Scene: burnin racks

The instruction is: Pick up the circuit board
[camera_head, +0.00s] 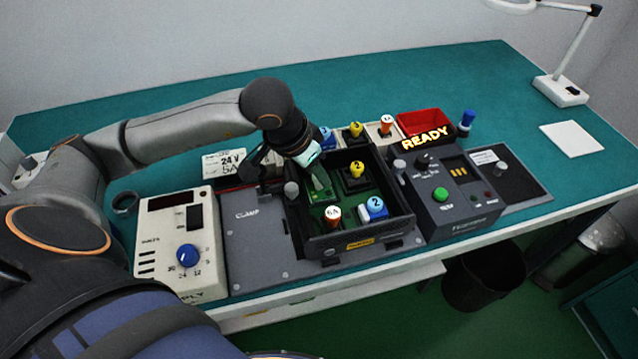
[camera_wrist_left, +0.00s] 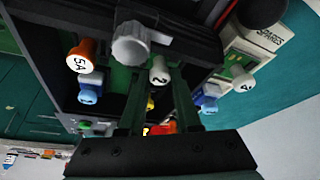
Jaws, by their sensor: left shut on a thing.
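The green circuit board (camera_head: 337,214) lies inside the open black fixture box (camera_head: 362,240). A yellow-capped part, an orange-and-white part marked 5A and a blue part stand in that box. My left gripper (camera_head: 318,185) reaches down into the left side of the box and is shut on the circuit board. In the left wrist view the two dark fingers (camera_wrist_left: 158,95) point in among the capped parts, and a strip of green board (camera_wrist_left: 118,76) shows beside them. The exact contact is hidden. My right gripper is not in view.
A power supply (camera_head: 178,245) and a grey clamp plate (camera_head: 255,250) lie left of the box. A control unit (camera_head: 462,208) with a READY sign (camera_head: 424,137) stands close on its right. Spare parts and a red bin (camera_head: 424,121) sit behind. The back of the teal bench is clear.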

